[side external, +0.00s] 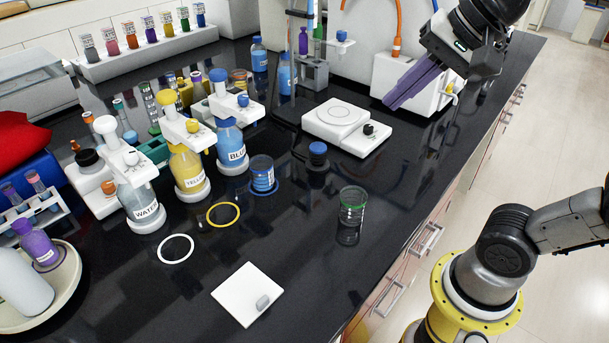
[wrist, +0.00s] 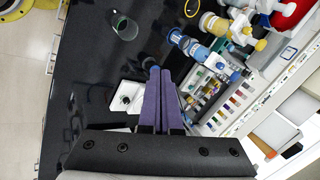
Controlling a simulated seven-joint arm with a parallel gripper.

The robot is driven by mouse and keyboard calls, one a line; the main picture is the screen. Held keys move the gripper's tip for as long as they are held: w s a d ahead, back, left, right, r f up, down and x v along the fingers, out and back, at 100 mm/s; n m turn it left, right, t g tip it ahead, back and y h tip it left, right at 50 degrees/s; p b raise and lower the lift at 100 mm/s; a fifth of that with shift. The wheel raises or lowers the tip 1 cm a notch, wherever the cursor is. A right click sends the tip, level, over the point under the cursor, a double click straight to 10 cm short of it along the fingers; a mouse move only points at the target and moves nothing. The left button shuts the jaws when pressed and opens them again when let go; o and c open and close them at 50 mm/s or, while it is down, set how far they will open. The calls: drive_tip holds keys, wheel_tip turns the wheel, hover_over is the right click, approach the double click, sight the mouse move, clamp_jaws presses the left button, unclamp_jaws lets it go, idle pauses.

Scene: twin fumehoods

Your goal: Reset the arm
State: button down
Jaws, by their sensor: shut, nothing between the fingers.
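My gripper (side external: 408,90) is at the upper right of the side external view, raised above the black bench near its right edge. Its two purple fingers are together, with nothing between them. In the wrist view the purple fingers (wrist: 159,70) lie side by side and point up the picture. A white hotplate (side external: 340,120) stands on the bench to the left of the fingertips, apart from them. The wrist view also shows it (wrist: 128,97), beside the fingers.
An empty-looking glass beaker (side external: 351,213) stands near the bench's right edge. A beaker with blue liquid (side external: 263,174) stands beside the water (side external: 137,190), yellow (side external: 189,165) and blue (side external: 231,146) dispenser bottles. A white box (side external: 405,80) stands behind my gripper.

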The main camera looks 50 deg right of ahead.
drive_tip(key=s+d+f+n+h, duration=0.1)
drive_tip(key=s+d+f+n, duration=0.1)
drive_tip(key=s+f+n, duration=0.4)
wheel_tip(320, 180, down, 5)
drive_tip(key=n, duration=0.6)
drive_tip(key=shift+d+n+g, duration=0.2)
drive_tip(key=shift+n+g, duration=0.1)
drive_tip(key=shift+g, duration=0.1)
